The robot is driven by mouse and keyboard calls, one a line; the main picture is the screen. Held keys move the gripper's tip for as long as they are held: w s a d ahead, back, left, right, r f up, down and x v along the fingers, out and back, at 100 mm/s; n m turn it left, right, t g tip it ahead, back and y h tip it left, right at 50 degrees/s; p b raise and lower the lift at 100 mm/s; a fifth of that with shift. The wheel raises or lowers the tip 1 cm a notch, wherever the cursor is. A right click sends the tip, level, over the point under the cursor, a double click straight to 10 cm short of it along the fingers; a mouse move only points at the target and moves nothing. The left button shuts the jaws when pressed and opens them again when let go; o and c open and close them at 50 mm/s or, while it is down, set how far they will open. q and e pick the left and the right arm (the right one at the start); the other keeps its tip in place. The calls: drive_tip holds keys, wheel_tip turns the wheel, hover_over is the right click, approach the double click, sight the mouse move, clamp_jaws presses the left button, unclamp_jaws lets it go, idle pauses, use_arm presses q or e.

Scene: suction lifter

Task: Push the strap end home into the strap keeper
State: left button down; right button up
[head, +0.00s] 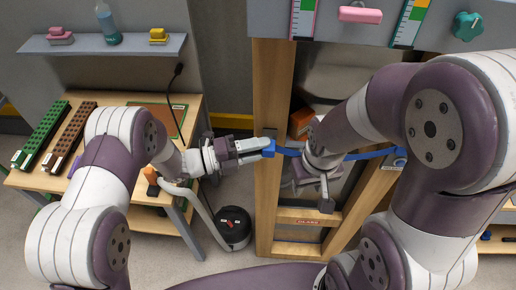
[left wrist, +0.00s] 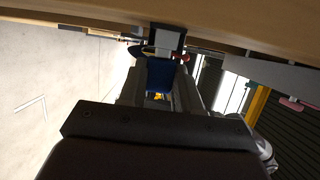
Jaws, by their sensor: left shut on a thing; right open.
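The blue strap end (head: 269,147) shows at the tips of my left gripper (head: 258,147), beside the left wooden post in the head view. My left gripper is shut on it, and a blue piece also shows between the fingers in the left wrist view (left wrist: 160,74). A dark frame-like part (left wrist: 167,38) lies just beyond it against the wood; I cannot tell whether this is the strap keeper or whether they touch. The blue strap (head: 370,154) runs right, partly behind my right arm. My right gripper (head: 318,190) is open in front of the rack opening, its fingers partly hidden.
The wooden rack post (head: 268,200) stands beside my left gripper. A strap fitting (head: 398,160) sits on the right post. A workbench (head: 150,103) stands left, with a black round canister (head: 234,228) on the floor beside it. An orange-brown box (head: 301,122) is inside the rack.

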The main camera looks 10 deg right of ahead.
use_arm(q)
drive_tip(key=shift+w, duration=0.25)
drive_tip(key=c, duration=0.7)
unclamp_jaws()
drive_tip(key=shift+w+d, duration=0.1)
